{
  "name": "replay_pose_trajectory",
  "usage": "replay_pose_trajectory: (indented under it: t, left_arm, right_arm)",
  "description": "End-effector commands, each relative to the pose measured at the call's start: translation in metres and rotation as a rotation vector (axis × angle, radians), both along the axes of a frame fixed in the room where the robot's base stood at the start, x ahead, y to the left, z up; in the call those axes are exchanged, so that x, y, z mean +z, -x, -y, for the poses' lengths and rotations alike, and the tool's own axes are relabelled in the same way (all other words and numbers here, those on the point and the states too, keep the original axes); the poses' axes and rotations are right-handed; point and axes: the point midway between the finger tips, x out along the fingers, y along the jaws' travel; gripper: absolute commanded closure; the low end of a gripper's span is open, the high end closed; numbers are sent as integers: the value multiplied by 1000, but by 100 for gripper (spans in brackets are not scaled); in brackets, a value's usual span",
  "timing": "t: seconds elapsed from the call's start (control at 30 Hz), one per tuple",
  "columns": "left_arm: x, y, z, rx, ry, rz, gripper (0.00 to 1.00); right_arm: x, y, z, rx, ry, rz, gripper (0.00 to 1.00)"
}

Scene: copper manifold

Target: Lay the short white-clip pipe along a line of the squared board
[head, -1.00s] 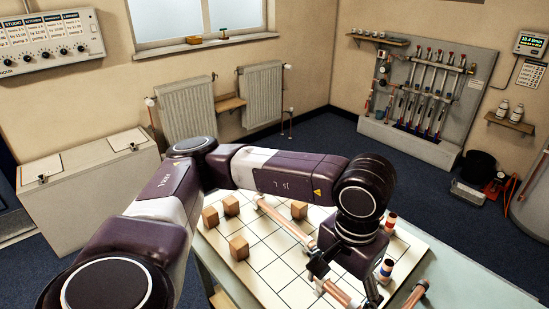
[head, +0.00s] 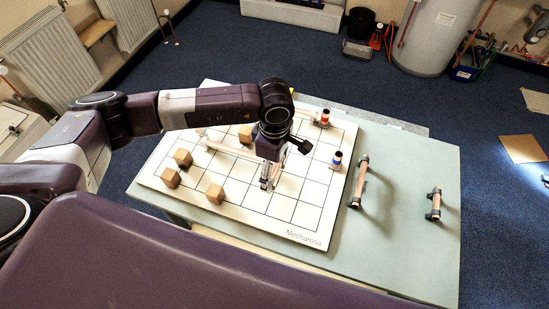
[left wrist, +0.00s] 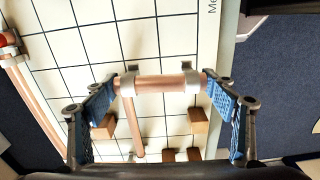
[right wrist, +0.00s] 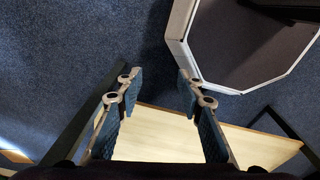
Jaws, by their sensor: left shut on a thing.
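The short copper pipe with white clips (left wrist: 160,84) lies across the left wrist view, above the squared board (left wrist: 80,65). My left gripper (left wrist: 163,88) is shut on it, with a blue-padded finger at each end. In the head view my left gripper (head: 268,172) is low over the middle of the squared board (head: 300,212), and its fingers partly hide the pipe. I cannot tell whether the pipe touches the board. My right gripper (right wrist: 160,84) is open and empty in the right wrist view, away from the board.
Several wooden blocks (head: 215,194) and a longer pipe (head: 228,150) are on the board. A red-banded (head: 324,117) and a blue-banded piece (head: 336,160) stand at its right side. Two black-clip pipes (head: 360,182) (head: 435,204) lie on the green table (head: 400,245), which has free room around them.

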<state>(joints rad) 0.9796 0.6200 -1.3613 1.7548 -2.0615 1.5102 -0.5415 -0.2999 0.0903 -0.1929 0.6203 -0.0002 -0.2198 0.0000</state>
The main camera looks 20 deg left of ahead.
Motion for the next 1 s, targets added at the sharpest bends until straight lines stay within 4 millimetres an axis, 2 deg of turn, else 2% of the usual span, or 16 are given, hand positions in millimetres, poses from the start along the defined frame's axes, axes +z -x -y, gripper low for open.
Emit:
replay_pose_trajectory:
  t: [0.17,0.5,0.87,1.0]
  left_arm:
    - [-6,0,0,38,-4,0,47]
    - [-30,0,0,36,-3,0,47]
    - [-66,0,0,36,-3,-1,47]
    - [-81,-1,0,35,-3,1,47]
  right_arm:
    - [1,0,1,3,1,-1,65]
    - [-10,1,-20,4,-23,-2,65]
    - [-27,1,-15,6,-17,-2,65]
    - [-44,1,-11,4,-12,-2,65]
